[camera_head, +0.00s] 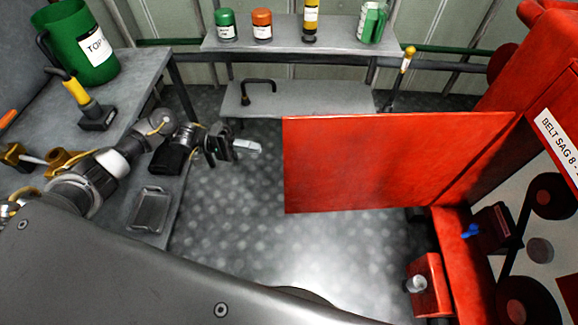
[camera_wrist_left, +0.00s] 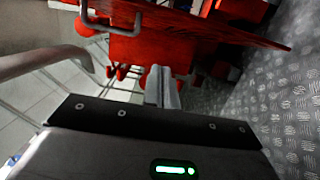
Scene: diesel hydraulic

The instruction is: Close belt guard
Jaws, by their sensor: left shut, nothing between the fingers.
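The belt guard (camera_head: 400,160) is a flat red panel standing open, swung out from the red machine on the right. Behind it the pulleys and belt (camera_head: 545,245) are exposed. In the left wrist view the red guard (camera_wrist_left: 190,22) crosses the top, with a grey bar handle (camera_wrist_left: 112,25) at its upper left. My left gripper (camera_head: 254,147) is shut and empty, a short gap to the left of the guard's free edge. Its pale fingers (camera_wrist_left: 162,88) show in the left wrist view, pointing toward red parts. My right gripper is not in view.
A grey bench on the left holds a green jug (camera_head: 85,45) and a yellow-handled tool (camera_head: 88,102). A back shelf (camera_head: 290,40) carries several cans and bottles. A lower shelf (camera_head: 320,100) has a dark handle-shaped part. The floor (camera_head: 260,240) below the guard is clear.

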